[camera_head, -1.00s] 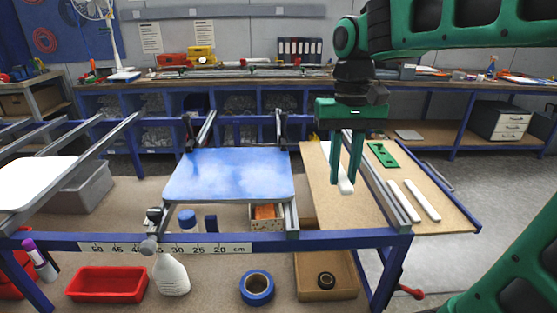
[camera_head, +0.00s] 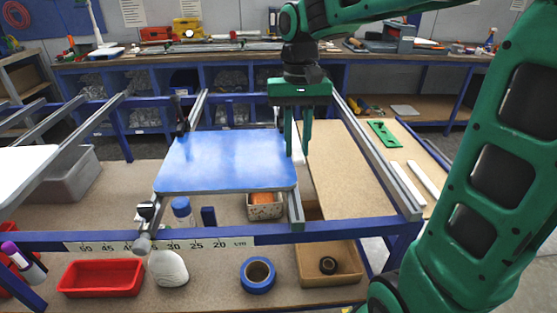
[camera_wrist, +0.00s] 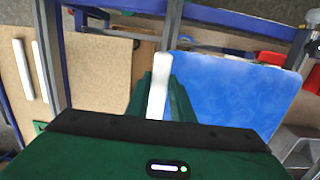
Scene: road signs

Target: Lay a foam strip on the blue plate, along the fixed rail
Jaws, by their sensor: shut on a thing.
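The blue plate (camera_head: 225,162) lies flat on the frame, and it also fills the right of the wrist view (camera_wrist: 235,90). A grey rail (camera_head: 296,210) runs beside the plate's right edge; it shows in the wrist view (camera_wrist: 173,32) too. My gripper (camera_head: 298,153) is shut on a white foam strip (camera_wrist: 158,85), which points away between the fingers. In the wrist view the strip is beside the plate's near-left edge, close to the rail. In the head view the fingers hide most of it, so its height above the plate cannot be told.
A blue beam (camera_head: 200,238) with a scale crosses the front.

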